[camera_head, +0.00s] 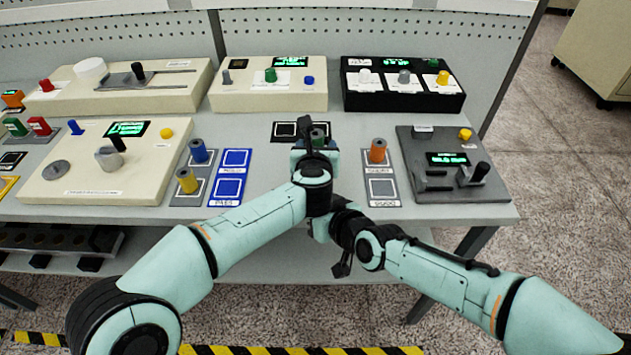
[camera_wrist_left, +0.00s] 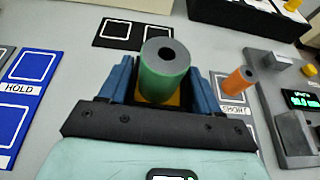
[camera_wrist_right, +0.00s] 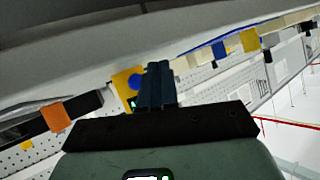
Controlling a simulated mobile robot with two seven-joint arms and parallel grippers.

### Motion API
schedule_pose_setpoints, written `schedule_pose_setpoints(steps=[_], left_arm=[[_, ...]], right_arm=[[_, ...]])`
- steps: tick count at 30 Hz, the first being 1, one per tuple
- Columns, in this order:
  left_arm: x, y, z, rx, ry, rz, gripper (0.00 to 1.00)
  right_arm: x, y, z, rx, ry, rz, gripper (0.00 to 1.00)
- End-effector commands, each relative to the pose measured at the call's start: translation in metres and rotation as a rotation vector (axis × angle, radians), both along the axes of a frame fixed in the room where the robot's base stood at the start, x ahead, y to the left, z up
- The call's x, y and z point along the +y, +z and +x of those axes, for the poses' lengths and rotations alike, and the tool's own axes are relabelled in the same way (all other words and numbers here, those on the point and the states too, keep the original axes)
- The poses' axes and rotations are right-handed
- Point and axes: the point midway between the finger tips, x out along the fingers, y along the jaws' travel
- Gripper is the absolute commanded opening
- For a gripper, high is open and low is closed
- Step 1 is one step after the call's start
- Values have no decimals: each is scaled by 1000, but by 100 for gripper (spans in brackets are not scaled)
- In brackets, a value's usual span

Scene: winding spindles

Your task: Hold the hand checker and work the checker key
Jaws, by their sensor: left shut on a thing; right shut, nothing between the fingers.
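My left gripper (camera_head: 315,152) is shut on a green spindle (camera_wrist_left: 165,82) with a grey core. It stands upright between the blue fingers in the left wrist view, over the front middle of the bench. A dark grey box (camera_head: 450,165) with a green-lit display, a yellow knob and a black-topped lever (camera_head: 478,172) stands at the right. It may be the checker with its key; I cannot tell for sure. The box also shows in the left wrist view (camera_wrist_left: 297,125). My right gripper (camera_wrist_right: 156,86) is shut and empty, low at the bench's front edge.
An orange spindle (camera_head: 377,151) stands on a grey pad between my left gripper and the dark box. Blue (camera_head: 196,151) and yellow (camera_head: 187,181) spindles stand left, beside blue pads (camera_head: 226,188). A black pad (camera_head: 284,131) lies just behind my left gripper. Control boxes line the back.

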Motion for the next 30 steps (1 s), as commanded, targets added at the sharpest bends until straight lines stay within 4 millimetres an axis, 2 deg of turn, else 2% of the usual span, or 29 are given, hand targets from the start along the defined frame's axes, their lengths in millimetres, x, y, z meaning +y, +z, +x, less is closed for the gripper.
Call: schedule_pose_setpoints(steps=[3,9,30], left_arm=[[0,1,0,-2,0,0,18],[0,1,0,-2,0,0,18],[0,1,0,-2,0,-1,18]], right_arm=[[-1,-1,13,2,-1,-2,0],[-1,0,24,0,-1,-1,0],[-1,0,26,0,1,1,0]])
